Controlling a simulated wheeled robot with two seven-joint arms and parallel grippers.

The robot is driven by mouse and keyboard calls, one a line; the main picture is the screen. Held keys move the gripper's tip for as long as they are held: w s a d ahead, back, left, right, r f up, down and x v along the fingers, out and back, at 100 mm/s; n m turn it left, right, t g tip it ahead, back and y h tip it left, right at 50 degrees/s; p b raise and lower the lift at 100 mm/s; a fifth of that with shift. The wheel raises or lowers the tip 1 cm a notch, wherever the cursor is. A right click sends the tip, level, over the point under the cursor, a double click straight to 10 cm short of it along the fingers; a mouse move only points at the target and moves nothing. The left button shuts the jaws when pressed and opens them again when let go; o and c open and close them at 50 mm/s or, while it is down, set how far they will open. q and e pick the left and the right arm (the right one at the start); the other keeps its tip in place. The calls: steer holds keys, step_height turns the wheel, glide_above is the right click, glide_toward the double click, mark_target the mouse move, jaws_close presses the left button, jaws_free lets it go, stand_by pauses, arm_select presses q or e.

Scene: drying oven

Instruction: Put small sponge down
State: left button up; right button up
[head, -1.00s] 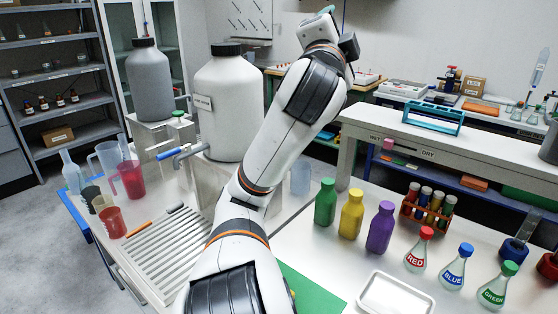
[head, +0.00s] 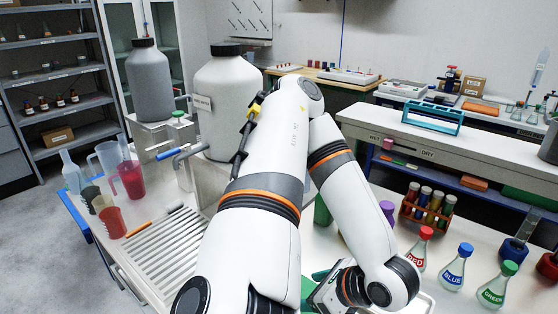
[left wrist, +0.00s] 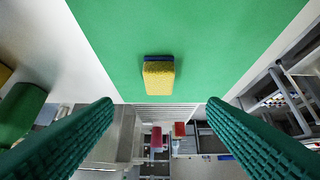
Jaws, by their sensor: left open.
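A small yellow sponge (left wrist: 158,76) with a dark blue layer along its far edge lies on the green mat (left wrist: 220,35) in the left wrist view. My left gripper (left wrist: 160,103) is open, its two teal ridged fingers spread wide on either side below the sponge. The sponge appears clear of both fingers, and nothing is between their tips. In the head view my left arm hides the sponge and most of the mat, and the gripper is low in the picture, largely covered by the arm. My right gripper is not in view.
Red (head: 425,235), blue (head: 462,252) and green (head: 497,277) capped flasks stand right of my arm, before a tube rack (head: 427,203). A raised shelf marked DRY (head: 470,150) is behind. Beakers and a ridged drainboard (head: 160,245) are on the left.

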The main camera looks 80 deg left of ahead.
arm_select(q)
steer(key=x, duration=0.5)
steer(key=shift+s+a+f, duration=0.2)
steer(key=shift+s, duration=0.15)
steer(key=shift+w+x, duration=0.2)
steer(key=shift+x, duration=2.9)
steer(key=c, duration=1.1)
steer(key=shift+c, duration=0.2)
steer(key=shift+w+r, duration=0.15)
steer(key=shift+r, duration=0.55)
steer(key=shift+a+r, duration=0.1)
steer(key=shift+r, duration=4.2)
